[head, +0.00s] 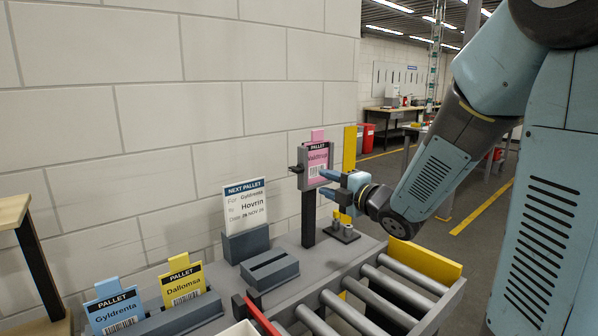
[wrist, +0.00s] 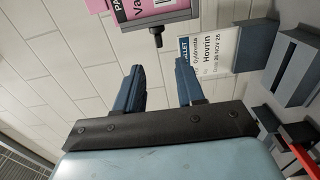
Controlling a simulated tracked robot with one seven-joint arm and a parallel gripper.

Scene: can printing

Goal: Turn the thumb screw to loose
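The pink card "Valldtryp" (head: 317,162) sits in a grey holder on a dark post (head: 309,218). A small dark knob, which looks like the thumb screw (head: 295,169), sticks out at the holder's left side. In the wrist view a dark knob (wrist: 158,39) hangs from the edge of the grey holder (wrist: 157,21). My gripper (head: 325,184) is near the holder's right side in the head view. In the wrist view my gripper (wrist: 159,68) is open and empty, its two fingers apart, with the knob beyond the fingertips and roughly between them. No contact shows.
A white "Next pallet" sign (head: 245,206) stands left of the post, with an empty grey slotted block (head: 269,270) before it. Blue (head: 115,310) and yellow (head: 183,282) cards stand in a front-left rack. A roller conveyor (head: 385,290) lies at right; a brick wall is behind.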

